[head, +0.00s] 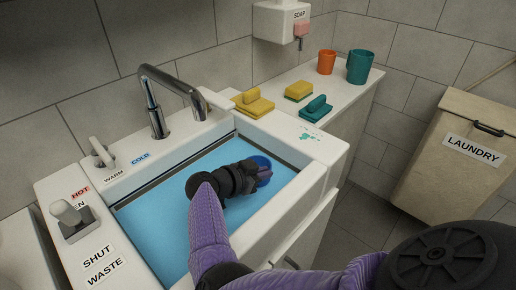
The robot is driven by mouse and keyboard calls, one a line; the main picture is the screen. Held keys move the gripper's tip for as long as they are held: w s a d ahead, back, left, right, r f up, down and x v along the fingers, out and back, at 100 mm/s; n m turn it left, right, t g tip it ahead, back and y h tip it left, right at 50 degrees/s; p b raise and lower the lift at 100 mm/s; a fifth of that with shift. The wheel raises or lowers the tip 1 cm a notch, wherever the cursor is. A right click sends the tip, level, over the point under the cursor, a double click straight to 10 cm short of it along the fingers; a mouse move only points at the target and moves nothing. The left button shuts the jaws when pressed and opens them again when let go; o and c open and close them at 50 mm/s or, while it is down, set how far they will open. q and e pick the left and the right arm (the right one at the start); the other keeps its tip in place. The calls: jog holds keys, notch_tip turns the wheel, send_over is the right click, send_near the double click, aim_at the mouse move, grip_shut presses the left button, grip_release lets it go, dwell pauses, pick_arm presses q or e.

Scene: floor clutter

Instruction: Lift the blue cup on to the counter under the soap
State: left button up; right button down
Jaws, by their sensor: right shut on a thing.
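The blue cup (263,160) is at the right end of the sink basin, largely hidden by my gripper; only parts of its blue rim and side show. My right gripper (258,174) reaches over the basin from the front and is shut on the cup. Whether the cup touches the water or basin floor cannot be told. The soap dispenser (282,20) hangs on the back wall. The white counter (336,97) is below it, to the right of the sink. My left gripper is not in view.
Yellow (252,104) and green (316,109) sponges lie near the sink's right corner. An orange cup (326,62) and a teal mug (360,67) stand at the counter's back. The tap (160,100) arches over the basin. A laundry bin (455,150) stands right.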

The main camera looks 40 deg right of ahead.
jog(key=shift+a+f, duration=0.1)
jog(key=shift+f, duration=0.05)
dwell(0.7)
jog(key=shift+r, duration=0.2)
jog(key=shift+r+p, duration=0.5)
jog(key=shift+p, duration=0.1)
jog(key=a+p, duration=0.3)
jog(key=a, duration=0.9)
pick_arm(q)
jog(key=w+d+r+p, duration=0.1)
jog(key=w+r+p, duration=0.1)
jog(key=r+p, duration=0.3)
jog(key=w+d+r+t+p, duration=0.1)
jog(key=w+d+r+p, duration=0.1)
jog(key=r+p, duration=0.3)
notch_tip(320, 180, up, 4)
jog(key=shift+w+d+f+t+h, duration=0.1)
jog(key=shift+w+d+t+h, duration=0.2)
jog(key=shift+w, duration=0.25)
pick_arm(e)
notch_tip(320, 180, up, 14)
jog(key=shift+w+a, duration=0.3)
jog(key=shift+a, duration=0.05)
